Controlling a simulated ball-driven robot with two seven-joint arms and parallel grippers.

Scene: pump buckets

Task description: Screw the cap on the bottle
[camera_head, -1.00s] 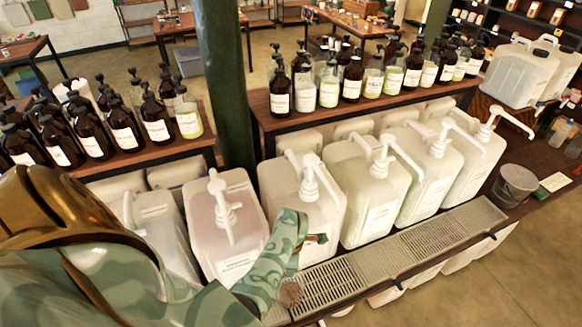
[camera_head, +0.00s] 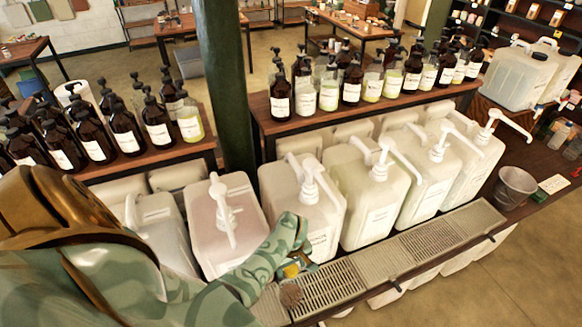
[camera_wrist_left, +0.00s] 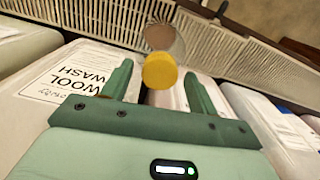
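The yellow cap (camera_wrist_left: 160,71) shows between the fingertips of my left gripper (camera_wrist_left: 158,76) in the left wrist view. There are gaps on both sides of the cap, so the gripper is open around it. In the head view a small yellow patch of the cap (camera_head: 290,270) shows at the left hand. A round brownish, glassy thing, seemingly the bottle (camera_wrist_left: 162,36), lies just beyond the cap. In the head view it shows as the brown round bottle (camera_head: 290,295) at the grate's near end. I cannot tell whether cap and bottle touch. My right gripper is not in view.
White pump containers (camera_head: 373,195) stand in a row behind the slotted drip grate (camera_head: 332,285). A grey bucket (camera_head: 514,187) stands at the grate's far right. Brown pump bottles (camera_head: 157,128) crowd the shelves behind. A green post (camera_head: 222,80) rises between the shelves.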

